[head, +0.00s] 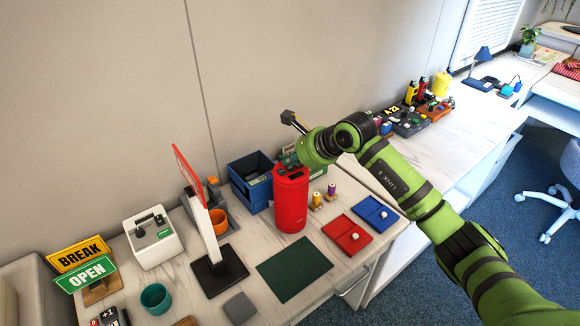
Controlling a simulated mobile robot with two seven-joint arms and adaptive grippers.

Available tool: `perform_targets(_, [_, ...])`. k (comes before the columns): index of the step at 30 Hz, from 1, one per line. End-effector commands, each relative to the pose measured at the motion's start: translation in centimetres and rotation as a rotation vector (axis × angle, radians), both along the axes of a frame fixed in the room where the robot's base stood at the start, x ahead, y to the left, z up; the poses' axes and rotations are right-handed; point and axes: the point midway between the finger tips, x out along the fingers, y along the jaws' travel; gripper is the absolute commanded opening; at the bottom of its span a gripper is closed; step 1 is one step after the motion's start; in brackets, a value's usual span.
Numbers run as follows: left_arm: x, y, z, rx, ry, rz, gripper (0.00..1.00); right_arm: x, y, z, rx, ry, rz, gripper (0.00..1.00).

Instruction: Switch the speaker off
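The speaker appears to be the red upright cylinder (291,205) with a dark top, standing on the table left of centre. My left gripper is not in view.
A blue bin (248,187) stands just behind the red cylinder. A blue tray (375,213) and a red tray (347,238) lie to its right, a dark green mat (294,268) in front. A sign on a black base (219,272) stands left. More items crowd the far bench.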

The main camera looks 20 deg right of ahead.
Motion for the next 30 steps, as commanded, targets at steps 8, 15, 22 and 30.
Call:
perform_targets(8, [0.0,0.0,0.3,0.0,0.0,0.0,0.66,0.0,0.0,0.7,0.0,0.0,0.0,0.0])
perform_targets(15, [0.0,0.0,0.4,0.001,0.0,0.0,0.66,0.0,0.0,1.0,0.0,-0.001,-0.001,0.0])
perform_targets(22, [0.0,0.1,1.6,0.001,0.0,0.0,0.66,0.0,-0.1,3.1,-0.001,-0.003,-0.001,0.0])
perform_targets(30, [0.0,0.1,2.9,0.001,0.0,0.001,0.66,0.0,0.0,5.6,0.0,-0.002,0.001,0.0])
